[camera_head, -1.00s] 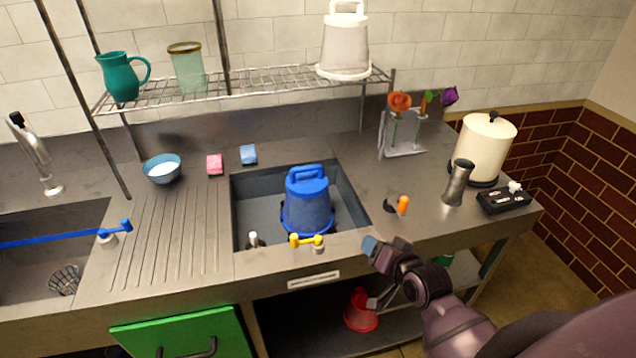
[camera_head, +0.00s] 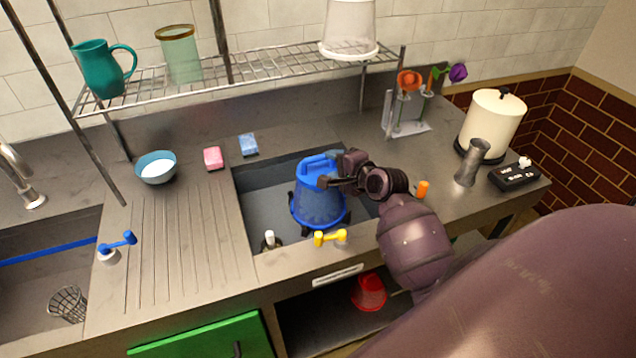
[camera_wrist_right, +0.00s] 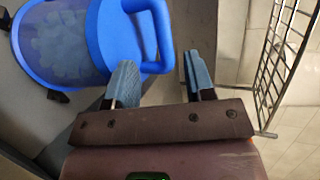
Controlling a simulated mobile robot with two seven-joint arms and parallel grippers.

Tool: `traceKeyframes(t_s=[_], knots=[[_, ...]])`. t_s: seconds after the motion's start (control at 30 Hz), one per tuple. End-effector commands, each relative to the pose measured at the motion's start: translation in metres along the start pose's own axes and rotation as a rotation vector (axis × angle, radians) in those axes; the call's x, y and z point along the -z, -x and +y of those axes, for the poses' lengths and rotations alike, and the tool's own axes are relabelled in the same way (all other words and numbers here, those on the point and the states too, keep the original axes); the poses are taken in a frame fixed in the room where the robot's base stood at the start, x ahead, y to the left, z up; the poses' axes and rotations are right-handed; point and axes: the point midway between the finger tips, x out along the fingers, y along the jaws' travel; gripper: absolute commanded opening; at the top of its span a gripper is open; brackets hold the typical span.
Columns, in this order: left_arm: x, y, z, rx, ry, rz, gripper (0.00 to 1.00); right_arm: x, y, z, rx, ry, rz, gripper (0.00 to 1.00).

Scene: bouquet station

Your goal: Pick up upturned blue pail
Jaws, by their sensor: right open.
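The upturned blue pail (camera_head: 318,206) stands in the right-hand sink basin, its handle at the top. My right gripper (camera_head: 333,170) is at the top of the pail, beside the handle. In the right wrist view the pail (camera_wrist_right: 65,40) fills the upper left, and its blue handle (camera_wrist_right: 153,45) reaches toward the fingers. The two blue-grey fingers of the right gripper (camera_wrist_right: 157,82) are apart, with the handle's end close to the left finger. Whether they touch is unclear. The left gripper is out of view.
A wire shelf (camera_head: 250,77) hangs above the back. A flower rack (camera_head: 408,128), a grey vase (camera_head: 473,163) and a cream pot (camera_head: 492,120) are on the right.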

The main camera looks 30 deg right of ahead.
Motion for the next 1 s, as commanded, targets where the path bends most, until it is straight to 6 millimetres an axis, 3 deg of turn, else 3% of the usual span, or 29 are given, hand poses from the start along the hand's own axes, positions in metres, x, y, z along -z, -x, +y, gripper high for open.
traceKeyframes(t_s=[0.23,0.53,0.87,1.0], knots=[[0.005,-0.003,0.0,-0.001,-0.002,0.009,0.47,-0.001,-0.016,-0.002,0.001,0.002,0.0,0.49],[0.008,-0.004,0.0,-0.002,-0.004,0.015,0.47,-0.004,-0.054,-0.005,0.001,0.004,0.0,0.49],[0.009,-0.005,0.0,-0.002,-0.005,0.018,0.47,-0.004,-0.06,-0.005,0.001,0.005,0.001,0.49],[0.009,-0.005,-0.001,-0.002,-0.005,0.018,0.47,-0.004,-0.06,-0.005,0.001,0.004,0.001,0.3]])
